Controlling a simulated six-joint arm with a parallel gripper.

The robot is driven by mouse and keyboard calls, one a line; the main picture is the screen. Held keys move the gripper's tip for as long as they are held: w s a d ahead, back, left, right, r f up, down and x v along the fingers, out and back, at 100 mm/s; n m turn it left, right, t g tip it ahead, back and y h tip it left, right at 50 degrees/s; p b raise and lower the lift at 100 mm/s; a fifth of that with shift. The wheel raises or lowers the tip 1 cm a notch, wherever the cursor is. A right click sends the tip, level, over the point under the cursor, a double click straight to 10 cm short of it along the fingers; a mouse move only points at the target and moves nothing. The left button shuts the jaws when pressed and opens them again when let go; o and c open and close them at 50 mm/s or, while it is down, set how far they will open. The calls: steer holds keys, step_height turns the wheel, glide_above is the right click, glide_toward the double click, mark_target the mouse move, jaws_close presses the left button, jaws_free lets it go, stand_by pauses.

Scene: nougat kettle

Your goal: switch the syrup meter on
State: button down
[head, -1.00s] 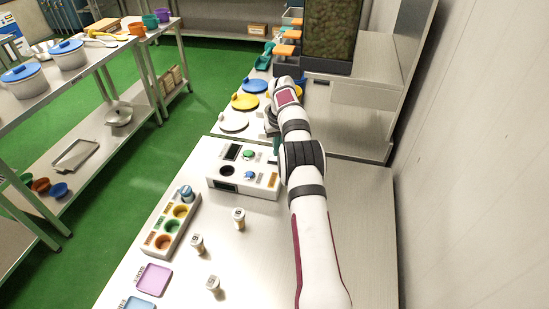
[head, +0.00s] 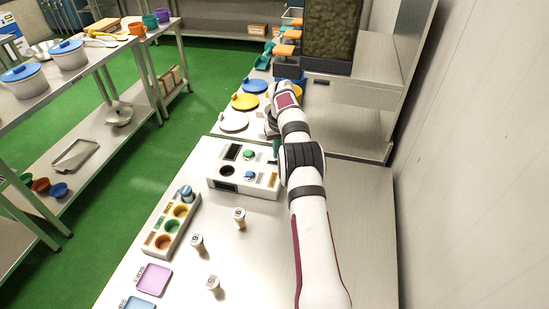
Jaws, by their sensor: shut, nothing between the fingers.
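A white device box (head: 213,166) stands on the metal table, left of my arm. It seems to be the syrup meter, but its labels are too small to read. Its top has a dark display (head: 232,152), a green knob or button (head: 249,155), a blue one (head: 249,175) and a dark round opening (head: 227,171). My gripper (head: 276,149) points down at the box's back right edge. It is shut and empty, and mostly hidden by my arm. I cannot tell whether it touches the box.
A white rack (head: 158,253) with coloured wells and several small capped jars (head: 239,219) stand in front of the box. A purple tray (head: 154,279) lies nearer. Yellow and white lids (head: 234,121) lie behind. A wall rises at right.

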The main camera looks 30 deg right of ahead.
steer(key=shift+f, duration=0.4)
steer(key=shift+r, duration=3.55)
steer(key=s+a+r, duration=0.4)
steer(key=a+r, duration=0.5)
steer(key=a, duration=0.1)
steer(key=s+a+r+m+y, duration=0.1)
steer(key=s+a+r, duration=0.2)
steer(key=s+a, duration=0.25)
steer(key=s+a+r, duration=0.3)
steer(key=s+a, duration=0.2)
steer(key=s, duration=0.2)
steer(key=s+a+f, duration=0.2)
steer(key=s+a, duration=0.1)
steer(key=s, duration=0.5)
steer(key=s+a+f+m+g, duration=0.1)
steer(key=s+a+f, duration=0.1)
steer(key=s, duration=0.6)
steer(key=s+a+f+g+y, duration=0.1)
steer(key=s+a, duration=0.3)
steer(key=s, duration=0.5)
steer(key=shift+f+m, duration=0.3)
steer(key=shift+f, duration=0.55)
